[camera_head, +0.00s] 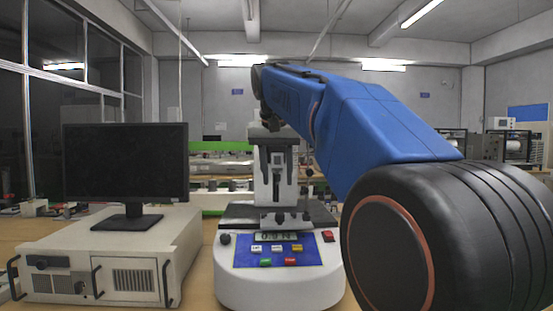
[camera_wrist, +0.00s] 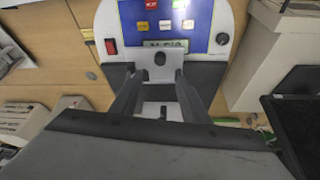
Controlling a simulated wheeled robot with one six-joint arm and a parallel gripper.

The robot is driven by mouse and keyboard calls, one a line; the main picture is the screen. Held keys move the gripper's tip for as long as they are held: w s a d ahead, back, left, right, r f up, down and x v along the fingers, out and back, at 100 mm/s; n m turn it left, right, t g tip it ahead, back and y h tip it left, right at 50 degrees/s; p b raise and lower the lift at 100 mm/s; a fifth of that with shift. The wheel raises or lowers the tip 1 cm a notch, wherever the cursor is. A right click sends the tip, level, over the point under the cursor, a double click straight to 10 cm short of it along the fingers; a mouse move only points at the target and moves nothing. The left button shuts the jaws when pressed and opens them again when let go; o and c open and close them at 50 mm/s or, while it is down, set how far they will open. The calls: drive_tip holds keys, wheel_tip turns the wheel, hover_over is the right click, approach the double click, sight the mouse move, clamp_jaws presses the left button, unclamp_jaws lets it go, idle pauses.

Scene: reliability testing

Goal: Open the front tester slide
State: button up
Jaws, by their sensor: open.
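The white tester (camera_head: 280,288) stands on the bench in the middle of the head view. Its blue panel (camera_head: 240,254) has a small display and coloured buttons; the panel is at the top of the wrist view (camera_wrist: 133,12). Behind the panel is a pale front part with a dark round knob (camera_wrist: 160,58), which looks like the slide; I cannot tell its exact position. My gripper (camera_head: 277,174) points down over the tester. In the wrist view its fingers (camera_wrist: 160,80) are apart, with the pale part visible between them and no clear contact.
A black monitor (camera_head: 125,170) stands on a beige instrument case (camera_head: 100,262) to the left of the tester. A red switch (camera_head: 328,236) and a black knob (camera_head: 225,239) flank the panel. Wooden bench shows between the case and tester.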

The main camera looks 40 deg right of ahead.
drive_tip(key=v, duration=0.5)
drive_tip(key=shift+r, duration=0.1)
idle(0.5)
